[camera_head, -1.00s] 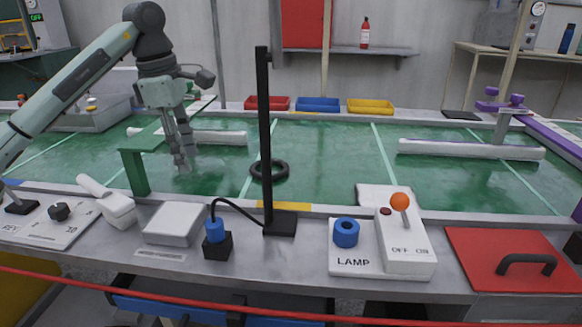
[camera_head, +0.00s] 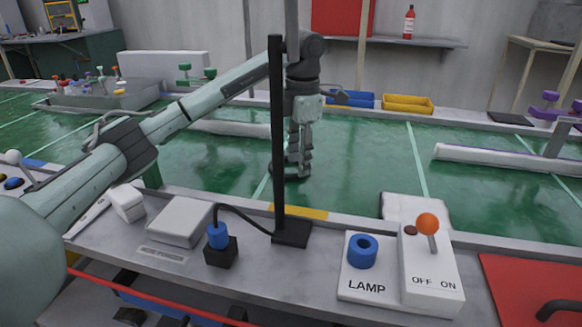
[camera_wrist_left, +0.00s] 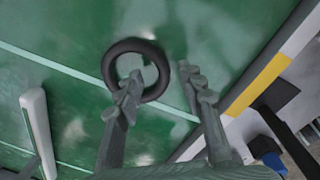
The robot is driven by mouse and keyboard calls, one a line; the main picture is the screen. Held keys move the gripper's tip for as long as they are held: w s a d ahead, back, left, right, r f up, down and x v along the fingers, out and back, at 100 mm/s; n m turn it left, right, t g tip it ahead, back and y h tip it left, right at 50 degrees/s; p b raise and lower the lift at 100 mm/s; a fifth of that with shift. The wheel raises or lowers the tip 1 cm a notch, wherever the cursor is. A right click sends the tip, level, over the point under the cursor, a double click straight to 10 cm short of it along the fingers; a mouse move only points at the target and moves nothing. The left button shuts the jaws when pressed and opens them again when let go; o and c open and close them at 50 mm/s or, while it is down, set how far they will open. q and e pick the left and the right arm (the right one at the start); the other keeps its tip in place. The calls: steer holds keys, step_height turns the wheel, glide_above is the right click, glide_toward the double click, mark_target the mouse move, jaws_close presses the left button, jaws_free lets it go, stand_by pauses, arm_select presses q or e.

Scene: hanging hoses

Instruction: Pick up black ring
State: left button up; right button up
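The black ring (camera_wrist_left: 112,58) lies flat on the green table in the left wrist view. In the head view only a dark part of it (camera_head: 280,177) shows, behind the black post and under my gripper. My left gripper (camera_head: 297,172) points down at the ring from above. In the left wrist view my left gripper (camera_wrist_left: 168,85) has its two fingers apart, with nothing held between them. My right gripper is not in view.
A tall black post (camera_head: 277,140) stands on the front ledge, close before my left gripper. White tubes (camera_head: 510,160) lie on the table.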

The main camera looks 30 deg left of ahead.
arm_select(q)
step_height(320, 180, down, 2)
steer(key=shift+f, duration=0.25)
jaws_close()
steer(key=shift+w+r, duration=0.1)
steer(key=shift+r, duration=0.05)
